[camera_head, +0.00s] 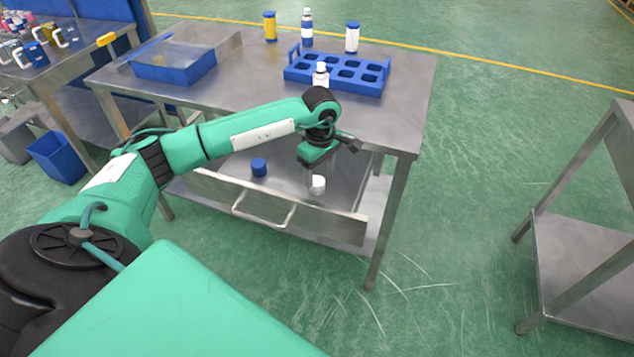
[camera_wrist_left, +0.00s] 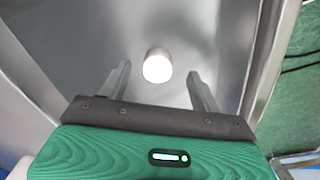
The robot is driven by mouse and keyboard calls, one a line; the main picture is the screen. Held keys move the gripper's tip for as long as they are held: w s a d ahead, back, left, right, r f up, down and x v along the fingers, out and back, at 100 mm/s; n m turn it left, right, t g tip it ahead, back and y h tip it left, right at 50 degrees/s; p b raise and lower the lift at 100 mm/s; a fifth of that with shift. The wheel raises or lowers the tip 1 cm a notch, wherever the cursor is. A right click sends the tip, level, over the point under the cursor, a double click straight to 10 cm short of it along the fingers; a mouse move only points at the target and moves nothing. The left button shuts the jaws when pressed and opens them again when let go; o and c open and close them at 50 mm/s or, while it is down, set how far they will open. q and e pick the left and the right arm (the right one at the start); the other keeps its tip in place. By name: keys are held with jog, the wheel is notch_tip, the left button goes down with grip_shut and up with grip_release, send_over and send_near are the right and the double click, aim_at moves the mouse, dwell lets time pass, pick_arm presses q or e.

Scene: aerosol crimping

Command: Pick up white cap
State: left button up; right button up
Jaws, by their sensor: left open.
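The white cap (camera_head: 318,184) sits in the open metal drawer under the table, towards its right side. In the left wrist view the white cap (camera_wrist_left: 157,66) lies on the grey drawer floor, a little beyond and between the fingertips. My left gripper (camera_head: 312,178) hangs over the drawer, pointing down, close to the cap. In the left wrist view the left gripper (camera_wrist_left: 160,85) is open and empty, with a finger on either side of the cap's line. A blue cap (camera_head: 259,167) sits in the same drawer, left of the white one. My right gripper is not in view.
The drawer front (camera_head: 275,208) and its side walls surround the caps. Above, the metal table (camera_head: 410,110) holds a blue rack (camera_head: 338,75) with a white bottle (camera_head: 321,75), a blue tray (camera_head: 172,65) and several containers.

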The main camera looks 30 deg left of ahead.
aim_at(318, 181)
pick_arm(q)
jog(key=shift+w+a+f+p, duration=0.1)
jog(key=shift+f+p, duration=0.1)
jog(key=shift+f, duration=0.7)
jog(key=shift+a+f+p, duration=0.15)
jog(key=shift+f, duration=0.7)
jog(key=shift+w+a+f+p, duration=0.1)
jog(key=shift+f+p, duration=0.1)
jog(key=shift+f, duration=0.7)
jog(key=c, duration=1)
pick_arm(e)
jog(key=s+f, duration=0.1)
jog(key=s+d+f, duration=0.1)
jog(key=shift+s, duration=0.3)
